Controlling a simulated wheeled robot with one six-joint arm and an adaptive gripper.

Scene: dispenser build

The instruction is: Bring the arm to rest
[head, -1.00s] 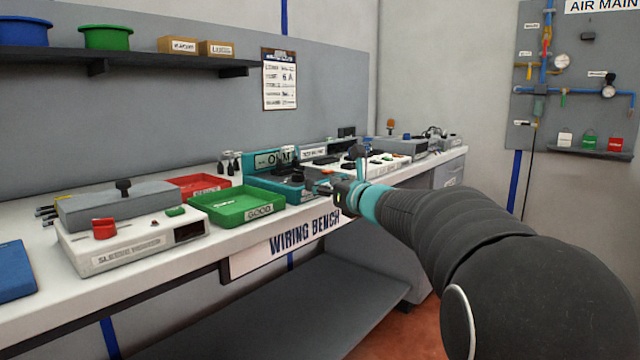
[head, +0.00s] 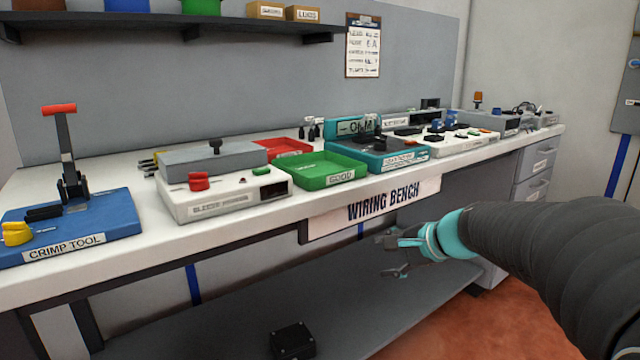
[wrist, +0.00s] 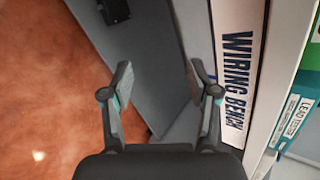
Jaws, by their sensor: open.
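My gripper (head: 392,255) is in front of the wiring bench (head: 330,243), below the level of its top and near the "WIRING BENCH" sign (head: 372,206). The two fingers stand apart and nothing is between them. In the wrist view my gripper (wrist: 160,82) also shows open and empty. Beyond the fingers there are the grey lower shelf (wrist: 155,60) and the orange floor (wrist: 50,90). The sign (wrist: 237,80) is to the right of the fingers. My arm comes in from the right of the head view.
On the bench top are a blue crimp tool (head: 85,232), a white box (head: 220,200), a green GOOD tray (head: 325,172), a red tray (head: 285,147) and a teal tester (head: 385,160). A black box (head: 292,340) lies on the lower shelf. Floor (head: 455,325) is open at the right.

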